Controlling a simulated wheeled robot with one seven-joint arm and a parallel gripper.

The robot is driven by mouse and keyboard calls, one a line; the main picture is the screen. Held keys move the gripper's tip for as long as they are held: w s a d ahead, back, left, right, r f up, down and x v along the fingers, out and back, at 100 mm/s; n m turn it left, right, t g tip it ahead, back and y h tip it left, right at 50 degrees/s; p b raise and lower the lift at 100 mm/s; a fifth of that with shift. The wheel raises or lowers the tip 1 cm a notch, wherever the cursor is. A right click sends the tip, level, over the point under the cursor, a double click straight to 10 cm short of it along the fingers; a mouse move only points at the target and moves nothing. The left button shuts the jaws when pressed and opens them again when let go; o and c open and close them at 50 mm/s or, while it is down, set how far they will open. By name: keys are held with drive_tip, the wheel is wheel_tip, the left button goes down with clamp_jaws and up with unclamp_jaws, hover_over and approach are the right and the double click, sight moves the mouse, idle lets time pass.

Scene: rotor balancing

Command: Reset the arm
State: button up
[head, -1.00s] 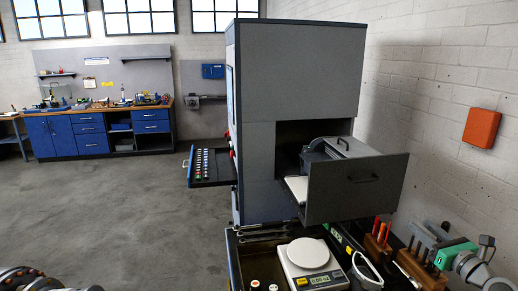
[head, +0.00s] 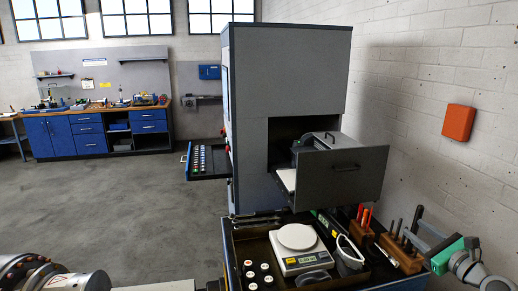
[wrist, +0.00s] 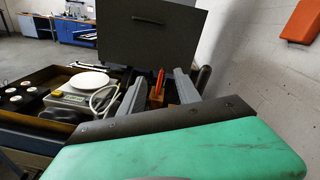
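My gripper (head: 427,240) is at the lower right of the head view, with a green body and two grey fingers. My arm's wrist links run down from it out of the frame. In the wrist view, my gripper (wrist: 158,75) has its fingers spread apart, with nothing seen held between them. Past the fingers is a wooden block (wrist: 156,92) with orange-handled tools, which seems to stand beyond them rather than in their grasp. In the head view the gripper is above and beside a wooden tool holder (head: 403,257).
A grey cabinet (head: 290,75) has an open drawer (head: 343,177) close ahead and a side tray (head: 208,177) of small pieces. The bench tray holds a scale (head: 297,262) and several white-topped jars (head: 264,266). A wall with an orange box (head: 458,122) stands right. Open floor lies left.

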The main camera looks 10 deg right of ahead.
drive_tip(key=s+a+f+n+g, duration=0.1)
drive_tip(key=s+f+n+g, duration=0.25)
drive_tip(key=f, duration=0.35)
drive_tip(key=s+f+n+g, duration=0.2)
drive_tip(key=f+n, duration=0.3)
drive_tip(key=f, duration=0.2)
drive_tip(key=s+a+f+n+g, duration=0.1)
drive_tip(key=s+f+n+g, duration=0.2)
drive_tip(key=f, duration=0.5)
drive_tip(key=s+a+f+n+g+y, duration=0.1)
drive_tip(key=s+a+f+n+g, duration=0.45)
drive_tip(key=s+a, duration=0.4)
drive_tip(key=s+a+r+n+g+b, duration=0.2)
drive_tip(key=s+a+n+g+b, duration=0.25)
drive_tip(key=s+a, duration=0.4)
drive_tip(key=w+a+r+n+t+b, duration=0.1)
drive_tip(key=w+a+r+n+b, duration=0.1)
drive_tip(key=a, duration=0.5)
drive_tip(key=w+a+r+n+t+h+b, duration=0.1)
drive_tip(key=w+a+r+n+t, duration=0.1)
drive_tip(key=w+a+n, duration=0.2)
drive_tip(key=w+a+r+n+t+h+b, duration=0.1)
drive_tip(key=w+a, duration=0.4)
drive_tip(key=a, duration=0.5)
drive_tip(key=shift+a+r+n+b, duration=0.4)
drive_tip(key=shift+r+n+b, duration=0.35)
drive_tip(key=shift+n, duration=0.4)
drive_tip(key=shift+t, duration=0.25)
